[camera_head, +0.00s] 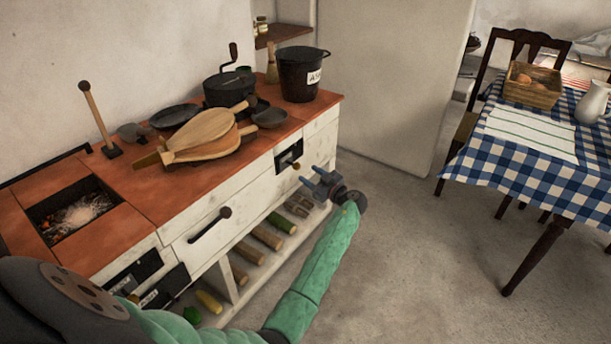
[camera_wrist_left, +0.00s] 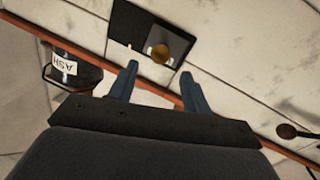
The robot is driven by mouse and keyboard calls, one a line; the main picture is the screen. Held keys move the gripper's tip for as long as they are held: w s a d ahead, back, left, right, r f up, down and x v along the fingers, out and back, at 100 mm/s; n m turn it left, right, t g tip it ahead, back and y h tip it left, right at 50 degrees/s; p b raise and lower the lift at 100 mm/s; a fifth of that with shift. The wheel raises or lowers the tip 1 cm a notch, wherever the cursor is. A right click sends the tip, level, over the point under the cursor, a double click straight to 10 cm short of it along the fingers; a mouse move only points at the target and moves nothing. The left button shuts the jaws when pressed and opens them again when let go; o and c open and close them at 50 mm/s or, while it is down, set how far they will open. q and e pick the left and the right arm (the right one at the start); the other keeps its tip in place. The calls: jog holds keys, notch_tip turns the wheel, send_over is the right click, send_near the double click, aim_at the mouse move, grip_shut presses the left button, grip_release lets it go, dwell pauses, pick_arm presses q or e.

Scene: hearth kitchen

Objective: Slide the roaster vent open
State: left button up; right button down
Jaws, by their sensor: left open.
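The roaster vent appears to be the black plate (camera_head: 288,155) with a brass knob on the white front of the hearth counter. My left gripper (camera_head: 311,177) is open and empty in front of the plate. In the wrist view its blue fingers (camera_wrist_left: 158,72) are on either side of the line to the knob, and the knob shows just past the tips. I cannot tell how far the tips are from it. My right gripper is not in view.
The counter top (camera_head: 165,190) holds bellows (camera_head: 205,135), a crank-handled black pot (camera_head: 230,88) and an ash bucket (camera_head: 300,75). A dark handle (camera_head: 210,224) juts from the front, left of the plate. Logs lie on the shelf below. The floor (camera_head: 400,260) towards the checked table (camera_head: 530,155) is clear.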

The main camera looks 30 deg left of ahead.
aim_at(297, 166)
pick_arm(q)
jog(key=shift+p+x, duration=0.35)
jog(key=shift+x, duration=3.55)
jog(key=shift+f, duration=0.1)
grip_shut()
